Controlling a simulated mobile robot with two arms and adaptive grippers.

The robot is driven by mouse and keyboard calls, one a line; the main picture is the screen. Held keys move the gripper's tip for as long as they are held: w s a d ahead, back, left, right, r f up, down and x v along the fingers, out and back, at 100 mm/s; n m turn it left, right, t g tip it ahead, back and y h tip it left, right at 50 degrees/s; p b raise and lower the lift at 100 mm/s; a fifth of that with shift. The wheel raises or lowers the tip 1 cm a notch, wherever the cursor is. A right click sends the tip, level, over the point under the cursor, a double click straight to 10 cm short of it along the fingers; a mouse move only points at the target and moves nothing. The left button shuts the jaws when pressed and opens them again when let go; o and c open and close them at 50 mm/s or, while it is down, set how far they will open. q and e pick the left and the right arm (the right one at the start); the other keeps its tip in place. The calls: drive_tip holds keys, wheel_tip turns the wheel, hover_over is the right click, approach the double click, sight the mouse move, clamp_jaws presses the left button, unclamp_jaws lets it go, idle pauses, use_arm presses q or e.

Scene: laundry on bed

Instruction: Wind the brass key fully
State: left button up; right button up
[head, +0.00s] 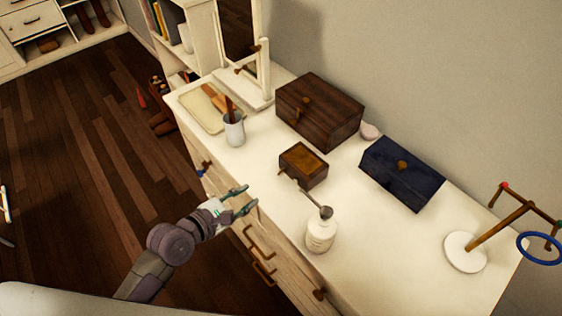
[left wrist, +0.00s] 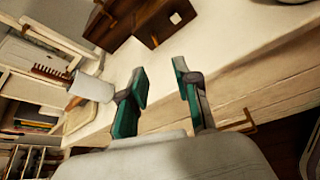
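A small wooden box (head: 303,165) with a brown top stands mid-dresser. A small brass-coloured piece (head: 284,171) shows at its left side, perhaps the key; its shape is too small to make out. In the left wrist view a brown box (left wrist: 143,22) with a pale square on its face lies beyond the fingers. My left gripper (head: 243,201) is at the dresser's front edge, in front of the small box and apart from it. Its fingers, also in the left wrist view (left wrist: 160,76), are spread with nothing between them. My right gripper is not in view.
A cup with brushes (head: 234,130) is to the left. A large wooden box (head: 320,110), a dark blue box (head: 402,173) and a ring stand (head: 465,252) line the back and right.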

sight(279, 173)
use_arm(q)
drive_tip(key=shift+n, duration=0.3)
drive_tip(key=x, duration=0.4)
drive_tip(key=r+x, duration=0.1)
drive_tip(key=x, duration=0.7)
drive_tip(key=shift+w+d+r+p, duration=0.1)
drive_tip(key=shift+w+d+p, duration=0.15)
drive_tip(key=shift+w+p, duration=0.2)
drive_tip(key=shift+w+d, duration=0.25)
drive_tip(key=shift+w, duration=0.05)
drive_tip(key=c, duration=0.5)
clamp_jaws()
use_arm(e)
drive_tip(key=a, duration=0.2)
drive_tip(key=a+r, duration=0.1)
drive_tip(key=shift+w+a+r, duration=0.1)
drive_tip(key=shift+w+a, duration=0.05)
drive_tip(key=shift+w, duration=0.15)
